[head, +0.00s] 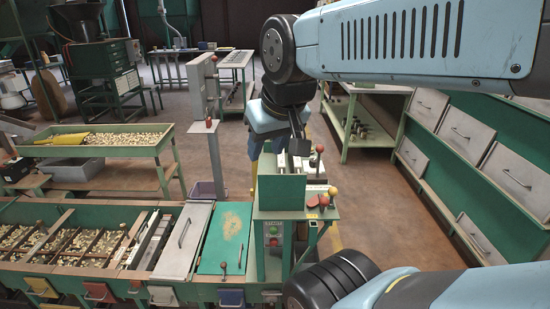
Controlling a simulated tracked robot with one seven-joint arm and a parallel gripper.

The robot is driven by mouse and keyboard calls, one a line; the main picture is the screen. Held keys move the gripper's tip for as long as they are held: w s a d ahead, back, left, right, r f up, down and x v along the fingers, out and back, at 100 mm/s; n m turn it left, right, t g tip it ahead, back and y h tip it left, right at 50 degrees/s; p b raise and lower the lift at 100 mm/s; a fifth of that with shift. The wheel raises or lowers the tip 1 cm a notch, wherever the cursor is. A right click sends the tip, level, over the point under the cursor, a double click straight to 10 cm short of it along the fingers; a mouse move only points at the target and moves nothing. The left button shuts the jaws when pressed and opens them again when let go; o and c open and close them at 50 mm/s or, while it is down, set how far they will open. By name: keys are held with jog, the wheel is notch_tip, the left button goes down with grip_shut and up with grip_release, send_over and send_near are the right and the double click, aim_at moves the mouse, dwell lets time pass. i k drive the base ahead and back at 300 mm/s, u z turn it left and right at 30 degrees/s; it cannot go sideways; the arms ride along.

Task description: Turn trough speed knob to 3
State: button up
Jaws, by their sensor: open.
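My arm reaches in from the upper right and bends down at a black joint to my gripper (298,142), which is small and dark here. It is open above the back of the green control stand (281,190), with nothing seen between its fingers. Several knobs show on and beside the stand: a red ball knob (320,149) on a lever, a red knob (314,202) and a yellow knob (332,191) at its right edge. I cannot tell which is the trough speed knob, and no number scale is readable. My gripper is close to the red ball knob, apparently apart from it.
The long green trough (126,205) with nut compartments and a grey lid (184,240) runs left. A nut table (96,151) stands behind it. Grey-fronted bins (467,131) line the right. Floor right of the stand is clear.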

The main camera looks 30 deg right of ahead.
aim_at(313, 162)
jog(key=u, duration=0.05)
jog(key=k, duration=1.05)
jog(key=z, duration=0.95)
jog(key=i, duration=1.3)
jog(key=u, duration=0.65)
